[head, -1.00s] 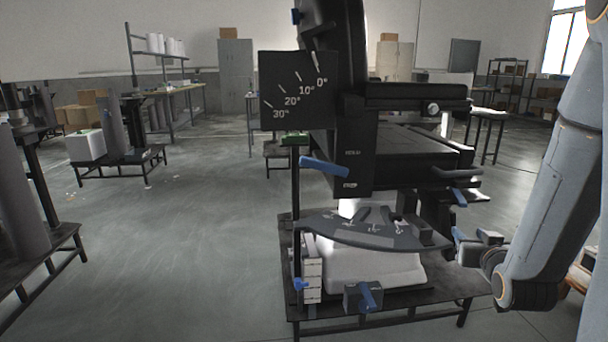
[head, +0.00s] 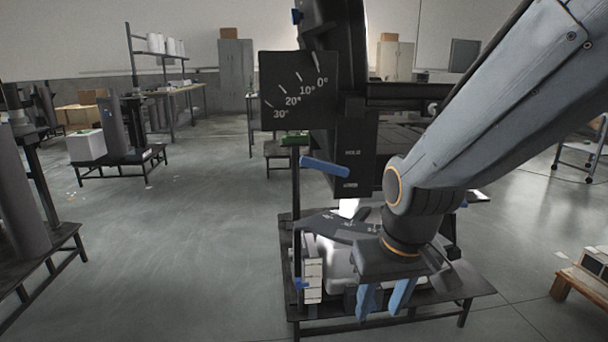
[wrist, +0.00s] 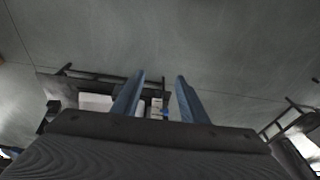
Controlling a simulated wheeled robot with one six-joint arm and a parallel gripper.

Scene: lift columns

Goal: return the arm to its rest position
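My gripper (head: 384,302) hangs from my arm in the head view, in front of the lift column machine (head: 342,120). Its two blue fingers point down and are spread with a gap between them. In the wrist view my gripper (wrist: 158,78) shows both fingers apart with nothing held between them. My arm and wrist hide much of the machine's white base and right side. Whether the fingers touch the machine's low table (head: 470,287) cannot be told, but they look in front of it.
A blue lever (head: 324,166) and an angle scale plate (head: 298,90) stick out on the machine's left. Another low table (head: 45,262) with a column stands at the left. A wooden stand (head: 575,285) is at the right. The floor (head: 180,230) between is clear.

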